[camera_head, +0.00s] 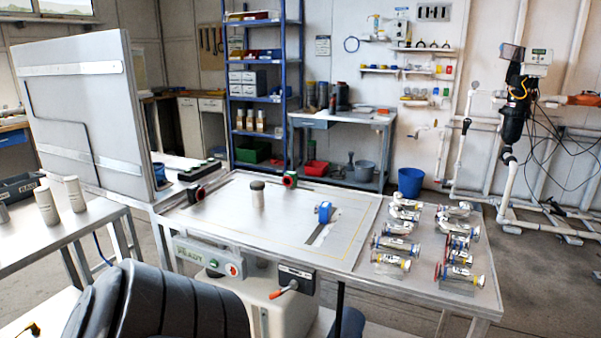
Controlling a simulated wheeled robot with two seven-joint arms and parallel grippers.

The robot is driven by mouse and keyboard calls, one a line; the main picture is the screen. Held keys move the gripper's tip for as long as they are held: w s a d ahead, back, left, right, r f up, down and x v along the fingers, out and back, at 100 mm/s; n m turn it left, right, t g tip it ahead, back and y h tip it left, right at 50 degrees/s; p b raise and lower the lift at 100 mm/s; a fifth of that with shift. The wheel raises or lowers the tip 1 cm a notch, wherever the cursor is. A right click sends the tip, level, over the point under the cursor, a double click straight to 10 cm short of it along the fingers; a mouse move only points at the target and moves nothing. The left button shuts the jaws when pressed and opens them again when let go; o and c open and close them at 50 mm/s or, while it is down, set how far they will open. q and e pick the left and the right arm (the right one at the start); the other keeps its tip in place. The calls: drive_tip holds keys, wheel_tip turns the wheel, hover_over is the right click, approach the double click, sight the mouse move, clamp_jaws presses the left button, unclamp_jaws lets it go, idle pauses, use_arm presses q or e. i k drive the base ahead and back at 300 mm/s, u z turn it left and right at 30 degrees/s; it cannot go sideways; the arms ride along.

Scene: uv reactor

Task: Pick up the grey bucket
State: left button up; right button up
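A small grey-blue bucket (364,171) stands upright on the low shelf of the workbench at the back, right of centre. Its body is partly in the shade of the bench top. A larger, plainly blue bucket (410,183) stands on the floor to the right of that bench, behind the reactor table. Neither of my grippers shows in the head view, so I see nothing held.
The reactor table (225,222) with its raised lid (85,110) stands between me and the bench. Several clear cylinders with coloured ends lie on its right side. A red bin (316,168) shares the low shelf. Floor is open at right (545,250).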

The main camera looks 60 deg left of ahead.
sight(364, 170)
drive_tip(key=z, duration=0.1)
drive_tip(key=i, duration=3.4)
drive_tip(key=u, duration=2.25)
drive_tip(key=i, duration=3.3)
drive_tip(key=u, duration=1.45)
